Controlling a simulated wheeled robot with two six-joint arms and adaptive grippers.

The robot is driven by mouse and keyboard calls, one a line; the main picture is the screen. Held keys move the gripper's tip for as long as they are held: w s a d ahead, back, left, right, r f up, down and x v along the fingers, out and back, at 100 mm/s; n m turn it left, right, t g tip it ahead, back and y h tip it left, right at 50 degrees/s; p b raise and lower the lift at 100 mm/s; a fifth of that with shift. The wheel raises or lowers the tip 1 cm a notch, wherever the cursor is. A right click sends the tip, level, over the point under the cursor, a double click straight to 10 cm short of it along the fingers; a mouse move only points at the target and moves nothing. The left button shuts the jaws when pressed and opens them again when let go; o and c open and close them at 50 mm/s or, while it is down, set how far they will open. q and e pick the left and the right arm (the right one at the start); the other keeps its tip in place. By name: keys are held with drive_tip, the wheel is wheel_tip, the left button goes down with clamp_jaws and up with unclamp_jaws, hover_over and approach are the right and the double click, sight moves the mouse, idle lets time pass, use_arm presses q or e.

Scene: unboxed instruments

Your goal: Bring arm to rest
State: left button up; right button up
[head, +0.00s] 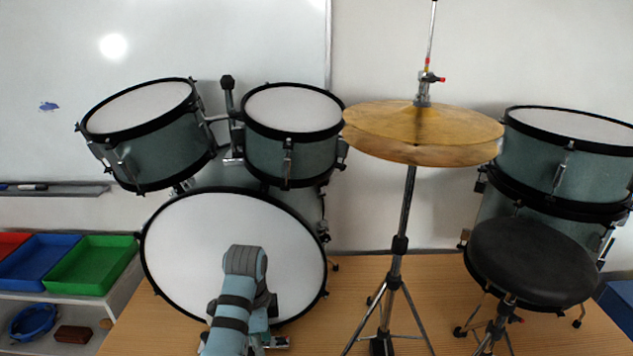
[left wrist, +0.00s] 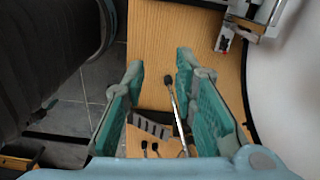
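My left gripper (left wrist: 160,63) shows in the left wrist view with its two teal fingers spread apart. No object is clamped between them. A thin metal rod with a dark tip (left wrist: 168,80) shows in the gap, above the wooden surface (left wrist: 150,40); I cannot tell its distance from the fingers. In the head view my blue-grey arm rises from the bottom in front of the white bass drum head (head: 190,240), and its gripper cannot be made out. My right arm and gripper are in neither view.
Two tom drums (head: 140,108) (head: 292,108) sit above the bass drum. A brass hi-hat (head: 422,130) stands on a tripod (head: 397,245). A black stool (head: 530,262) and a drum (head: 570,125) are at right. Coloured trays (head: 90,265) are at left. Bare wood lies between drum and tripod.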

use_arm(q)
drive_tip(key=s+a+f+n+t, duration=0.1)
drive_tip(key=s+a+f+n, duration=0.7)
drive_tip(key=s+f, duration=0.3)
drive_tip(key=s+a+r+n+t+y, duration=0.15)
drive_tip(key=s+n, duration=0.25)
drive_tip(key=s, duration=0.4)
drive_tip(key=s+a+r+n+t+h, duration=0.1)
drive_tip(key=s+a+n, duration=0.2)
drive_tip(key=s, duration=0.6)
wheel_tip(320, 180, down, 25)
drive_tip(key=s+a+g+b, duration=0.2)
drive_tip(key=b, duration=0.3)
drive_tip(key=s+f+n+b, duration=0.1)
drive_tip(key=s+f+b, duration=0.2)
drive_tip(key=s+f, duration=1)
drive_tip(key=shift+s+a+f, duration=0.2)
drive_tip(key=shift+s+f, duration=0.1)
drive_tip(key=shift+f, duration=0.6)
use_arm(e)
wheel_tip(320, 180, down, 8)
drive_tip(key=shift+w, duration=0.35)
